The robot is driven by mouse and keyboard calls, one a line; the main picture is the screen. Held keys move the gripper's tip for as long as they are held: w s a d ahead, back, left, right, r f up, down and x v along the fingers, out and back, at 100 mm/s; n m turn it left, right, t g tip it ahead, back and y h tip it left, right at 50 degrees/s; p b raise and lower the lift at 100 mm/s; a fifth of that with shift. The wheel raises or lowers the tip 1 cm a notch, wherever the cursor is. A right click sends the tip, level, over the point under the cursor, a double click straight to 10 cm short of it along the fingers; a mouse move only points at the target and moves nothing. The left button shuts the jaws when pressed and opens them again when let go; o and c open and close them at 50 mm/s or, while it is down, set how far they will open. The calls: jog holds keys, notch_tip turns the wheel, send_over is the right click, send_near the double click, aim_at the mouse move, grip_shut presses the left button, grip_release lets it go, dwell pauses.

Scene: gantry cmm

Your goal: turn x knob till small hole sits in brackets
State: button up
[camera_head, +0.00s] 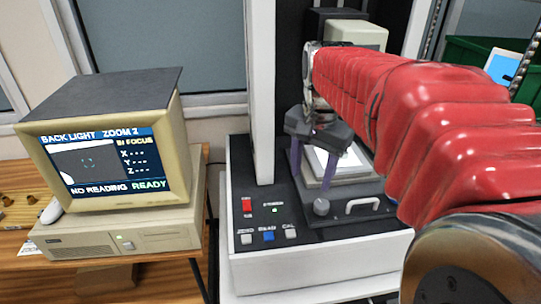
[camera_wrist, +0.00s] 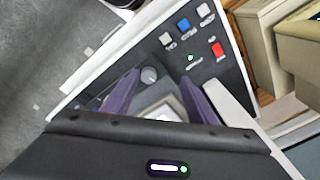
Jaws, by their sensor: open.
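The knob (camera_head: 321,207) is a small round grey dial on the front of the machine's dark stage, left of a silver handle. It also shows in the wrist view (camera_wrist: 149,75), between the purple fingers. My gripper (camera_head: 311,180) is open, its two purple fingers pointing down above the stage, just behind and above the knob; I see no contact. I make out no small hole in the brackets. The text includes "NO READING" and "READY".
A lit white stage plate (camera_head: 350,160) lies behind the knob. The silver handle (camera_head: 363,205) is right of it. Red, white and blue buttons (camera_head: 268,236) sit on the panel to the left. A white column (camera_head: 262,100) stands left of my arm.

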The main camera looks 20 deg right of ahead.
aim_at(322, 204)
jog(key=w+d+m+g, duration=0.1)
jog(key=w+d+m, duration=0.1)
jog(key=d+m, duration=0.2)
jog(key=shift+w+d+f, duration=0.2)
jog(key=shift+d+f, duration=0.05)
jog(key=shift+d, duration=0.85)
notch_tip(322, 204, down, 14)
jog(key=shift+r, duration=0.1)
jog(key=shift+c, duration=0.7)
jog(key=c, duration=0.9)
